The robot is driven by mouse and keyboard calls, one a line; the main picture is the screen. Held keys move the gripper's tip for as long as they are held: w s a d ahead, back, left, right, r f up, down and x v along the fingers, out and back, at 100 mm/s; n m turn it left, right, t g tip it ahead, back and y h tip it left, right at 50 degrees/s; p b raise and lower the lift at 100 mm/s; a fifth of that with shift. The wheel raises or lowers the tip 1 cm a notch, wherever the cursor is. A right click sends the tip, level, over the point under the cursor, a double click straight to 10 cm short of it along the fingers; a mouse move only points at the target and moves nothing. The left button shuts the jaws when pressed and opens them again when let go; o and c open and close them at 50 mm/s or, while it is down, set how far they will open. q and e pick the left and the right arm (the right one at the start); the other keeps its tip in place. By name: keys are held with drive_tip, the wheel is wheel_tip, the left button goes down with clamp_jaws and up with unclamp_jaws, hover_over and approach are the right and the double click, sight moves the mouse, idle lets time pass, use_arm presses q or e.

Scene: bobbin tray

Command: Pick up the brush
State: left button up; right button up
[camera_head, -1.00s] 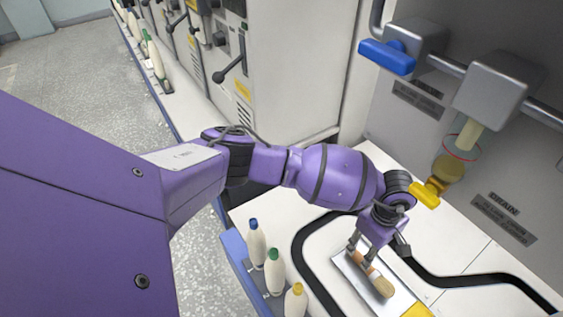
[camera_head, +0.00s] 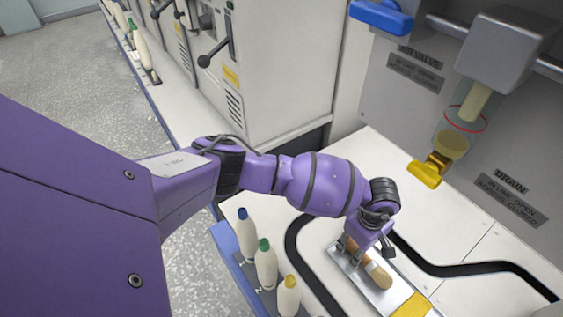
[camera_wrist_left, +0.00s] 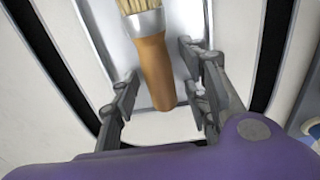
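The brush lies on a shallow silver tray (camera_head: 346,265) on the white worktop. Its wooden handle (camera_head: 378,276) shows in the head view, where my left gripper covers much of the rest. The left wrist view shows the brush (camera_wrist_left: 153,62) with pale bristles, a metal band and a brown handle. My left gripper (camera_head: 366,254) is just above the tray, fingers pointing down. In the left wrist view, the open fingers (camera_wrist_left: 158,65) stand on either side of the handle, with a clear gap on the right and a narrow one on the left. My right gripper is out of view.
White bottles with blue (camera_head: 247,233), green (camera_head: 265,264) and yellow (camera_head: 289,296) caps stand left of the tray. A yellow block (camera_head: 413,306) sits at the tray's near end. A yellow drain valve (camera_head: 426,174) hangs behind. A black track curves around the tray.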

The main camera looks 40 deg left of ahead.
use_arm(q)
drive_tip(key=shift+w, duration=0.1)
drive_tip(key=c, duration=0.8)
drive_tip(key=shift+r, duration=0.1)
clamp_jaws()
drive_tip(key=shift+d+r, duration=0.1)
